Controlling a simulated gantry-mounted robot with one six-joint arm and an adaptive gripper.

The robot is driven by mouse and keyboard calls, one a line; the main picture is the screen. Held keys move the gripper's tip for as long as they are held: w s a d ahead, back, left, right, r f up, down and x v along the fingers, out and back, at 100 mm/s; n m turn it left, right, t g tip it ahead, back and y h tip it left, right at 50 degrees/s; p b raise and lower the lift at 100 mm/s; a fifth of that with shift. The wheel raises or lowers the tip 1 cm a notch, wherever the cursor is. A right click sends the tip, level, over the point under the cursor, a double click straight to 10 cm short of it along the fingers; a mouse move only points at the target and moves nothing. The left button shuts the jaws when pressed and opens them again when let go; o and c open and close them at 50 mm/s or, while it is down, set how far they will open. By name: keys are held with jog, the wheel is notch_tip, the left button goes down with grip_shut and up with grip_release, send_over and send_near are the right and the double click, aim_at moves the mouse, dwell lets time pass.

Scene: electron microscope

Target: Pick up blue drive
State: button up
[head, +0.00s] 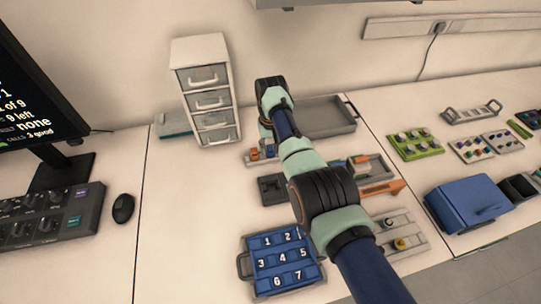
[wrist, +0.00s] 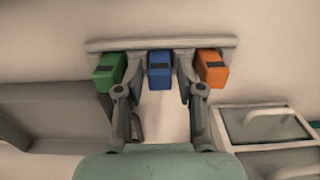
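The blue drive (wrist: 160,72) stands in the middle of a grey rack (wrist: 205,43) in the wrist view. A green drive (wrist: 109,73) is to its left and an orange drive (wrist: 211,72) to its right. My gripper (wrist: 160,92) is open and empty. Its two fingers are spread to either side of the blue drive in the picture, with the tips near the green and orange drives. I cannot tell how far the tips are from the drives. In the head view my arm hides the gripper, and the rack (head: 262,158) shows only in part.
A white drawer unit (head: 207,90) stands left of my arm, and its drawers also show in the wrist view (wrist: 268,125). A grey tray (head: 328,117) lies to the right. A blue numbered tray (head: 280,262) is at the front.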

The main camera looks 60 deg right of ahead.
jog(key=shift+f, duration=0.85)
jog(key=shift+r, duration=0.1)
grip_shut()
